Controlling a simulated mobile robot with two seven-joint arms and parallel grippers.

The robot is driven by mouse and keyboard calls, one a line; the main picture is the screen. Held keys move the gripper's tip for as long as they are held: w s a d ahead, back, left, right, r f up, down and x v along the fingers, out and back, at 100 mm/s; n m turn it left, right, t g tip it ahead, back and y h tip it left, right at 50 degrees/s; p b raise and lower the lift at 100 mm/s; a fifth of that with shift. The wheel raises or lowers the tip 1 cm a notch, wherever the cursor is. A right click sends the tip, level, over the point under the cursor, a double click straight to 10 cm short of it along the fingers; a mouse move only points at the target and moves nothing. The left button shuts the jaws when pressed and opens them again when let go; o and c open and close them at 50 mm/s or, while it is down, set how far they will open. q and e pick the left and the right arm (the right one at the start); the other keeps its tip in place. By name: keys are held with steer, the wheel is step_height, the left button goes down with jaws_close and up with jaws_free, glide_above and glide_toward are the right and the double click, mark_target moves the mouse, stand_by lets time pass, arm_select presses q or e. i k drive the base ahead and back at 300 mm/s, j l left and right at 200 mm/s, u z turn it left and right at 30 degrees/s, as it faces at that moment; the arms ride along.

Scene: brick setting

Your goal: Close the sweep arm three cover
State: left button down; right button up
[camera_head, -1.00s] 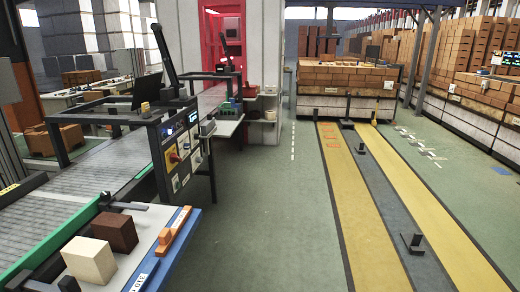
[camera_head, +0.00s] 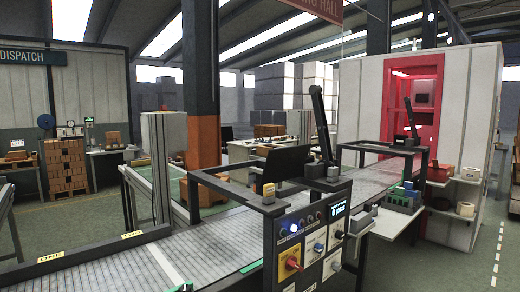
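I cannot pick out the sweep arm three cover for certain. A grey roller conveyor (camera_head: 215,245) runs from the lower left toward the red-lit doorway. Dark cross frames stand over it. One tall dark arm (camera_head: 321,115) stands tilted upright by the nearer frame, and a similar dark arm (camera_head: 410,117) stands by the farther frame. A dark flat panel (camera_head: 286,164) is tilted up behind the nearer frame. Small yellow labels on the near rail seem to read ONE (camera_head: 50,257) and TWO (camera_head: 131,235). Neither of my grippers is in view.
A control panel (camera_head: 312,246) with a red knob, smaller knobs and a lit display stands at the conveyor's near side. A side table (camera_head: 391,222) with a green-grey bin stands right of it. Open floor (camera_head: 460,262) lies at the lower right.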

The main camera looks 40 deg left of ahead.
mark_target(286, 164)
steer(key=i+l+u, duration=1.2)
steer(key=l, duration=0.15)
